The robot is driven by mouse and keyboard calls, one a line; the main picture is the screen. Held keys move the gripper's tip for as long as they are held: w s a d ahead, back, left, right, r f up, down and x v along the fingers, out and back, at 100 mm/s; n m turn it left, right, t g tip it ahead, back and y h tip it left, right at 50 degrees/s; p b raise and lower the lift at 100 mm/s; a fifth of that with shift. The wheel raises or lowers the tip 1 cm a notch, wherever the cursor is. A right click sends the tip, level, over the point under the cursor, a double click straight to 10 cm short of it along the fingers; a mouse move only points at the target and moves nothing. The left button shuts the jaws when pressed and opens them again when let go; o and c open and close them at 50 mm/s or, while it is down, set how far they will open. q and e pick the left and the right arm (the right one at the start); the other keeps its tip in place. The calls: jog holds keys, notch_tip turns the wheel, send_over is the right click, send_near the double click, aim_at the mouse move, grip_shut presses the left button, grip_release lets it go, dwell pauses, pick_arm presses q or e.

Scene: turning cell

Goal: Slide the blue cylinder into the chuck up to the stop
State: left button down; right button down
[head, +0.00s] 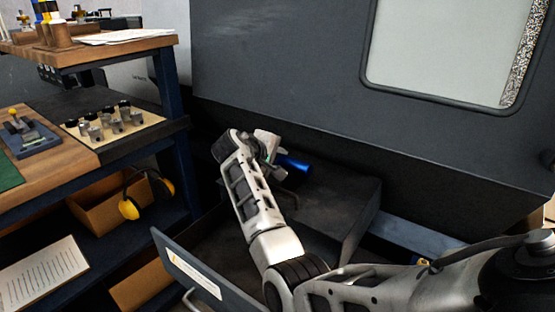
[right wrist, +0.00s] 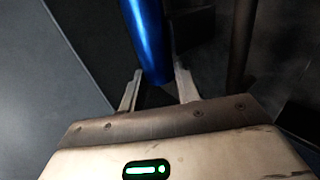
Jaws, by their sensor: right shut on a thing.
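The blue cylinder (head: 296,163) shows in the head view as a short bright blue length sticking out to the right of my right gripper (head: 272,158). In the right wrist view, the cylinder (right wrist: 147,38) runs from the top edge down between the two fingers of my right gripper (right wrist: 158,80). The gripper is shut on the cylinder near one end, and the other end is out of that view. The cylinder is held in the air in front of the dark machine. I cannot make out the chuck in either view. My left gripper is not in view.
The dark machine front (head: 270,70) with its window (head: 440,50) fills the back. A dark box-like block (head: 345,205) lies below the cylinder. An open drawer (head: 185,270) juts out at the lower middle. A workbench (head: 125,150) with tools and several metal parts stands left.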

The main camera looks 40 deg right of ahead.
jog(key=c, duration=0.9)
grip_release()
jog(key=shift+c, duration=0.2)
jog(key=shift+f, duration=0.15)
jog(key=v, duration=1.6)
